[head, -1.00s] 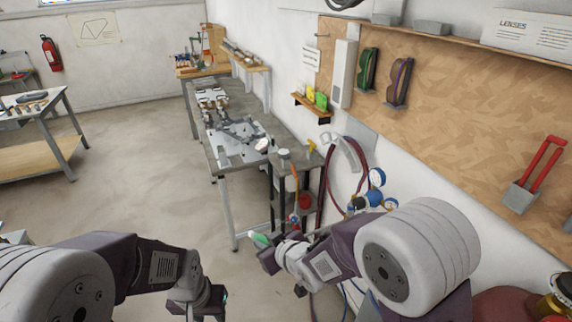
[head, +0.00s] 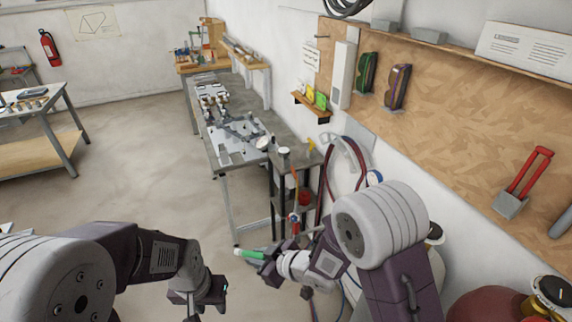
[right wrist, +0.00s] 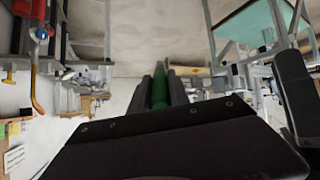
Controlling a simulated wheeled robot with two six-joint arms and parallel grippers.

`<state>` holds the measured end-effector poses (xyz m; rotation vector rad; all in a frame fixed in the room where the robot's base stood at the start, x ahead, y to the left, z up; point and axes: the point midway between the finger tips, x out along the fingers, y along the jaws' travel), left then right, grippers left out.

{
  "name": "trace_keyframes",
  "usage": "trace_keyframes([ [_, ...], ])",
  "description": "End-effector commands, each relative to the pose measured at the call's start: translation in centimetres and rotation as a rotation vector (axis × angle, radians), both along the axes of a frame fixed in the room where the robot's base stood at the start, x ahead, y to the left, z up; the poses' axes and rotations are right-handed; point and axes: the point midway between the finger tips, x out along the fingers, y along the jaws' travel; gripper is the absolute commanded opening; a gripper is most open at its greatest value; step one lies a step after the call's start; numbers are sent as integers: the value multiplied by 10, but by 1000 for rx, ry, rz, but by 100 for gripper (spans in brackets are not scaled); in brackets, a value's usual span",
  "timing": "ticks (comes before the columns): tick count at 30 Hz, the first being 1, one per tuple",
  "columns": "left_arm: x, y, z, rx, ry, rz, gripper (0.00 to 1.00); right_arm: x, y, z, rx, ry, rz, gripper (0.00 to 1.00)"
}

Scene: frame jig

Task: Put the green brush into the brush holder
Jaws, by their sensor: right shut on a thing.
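The green brush (head: 250,254) has a green handle with a pale end and sticks out to the left of my right gripper (head: 268,263) in the head view, lying nearly level. My right gripper is shut on it, above the floor and in front of the workbench's near end. In the right wrist view the green handle (right wrist: 159,92) shows between the two dark fingers. My left gripper (head: 222,290) is low in the head view, away from the brush; its finger gap is not clear. I cannot make out the brush holder with certainty.
A grey workbench (head: 225,165) with a metal frame jig runs along the wall. A dark cart (head: 297,165) with a red item stands at its near end, beside hoses. A pegboard (head: 460,95) is at the right.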

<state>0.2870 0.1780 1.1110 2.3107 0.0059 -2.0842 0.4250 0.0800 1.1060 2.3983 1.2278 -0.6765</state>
Motion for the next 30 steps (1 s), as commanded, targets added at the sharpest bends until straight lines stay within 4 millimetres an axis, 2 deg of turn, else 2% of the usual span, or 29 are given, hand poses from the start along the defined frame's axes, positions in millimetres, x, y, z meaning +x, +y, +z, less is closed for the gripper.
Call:
trace_keyframes([
  [2,0,0,-2,0,0,0,36,0,1,-2,1,-1,1,0],
  [8,0,0,-25,0,0,0,36,1,12,0,3,-7,6,0],
  [14,0,0,-44,0,0,0,36,24,-8,12,4,-3,-203,0],
  [17,0,0,-51,0,0,0,36,35,-26,15,3,-2,-323,0],
  [22,0,0,-61,0,0,0,36,47,-70,13,0,-1,-564,0],
  [27,0,0,-62,0,0,0,36,46,-120,5,-4,1,-797,0],
  [30,0,0,-62,0,0,0,36,41,-142,-3,-6,0,-892,0],
])
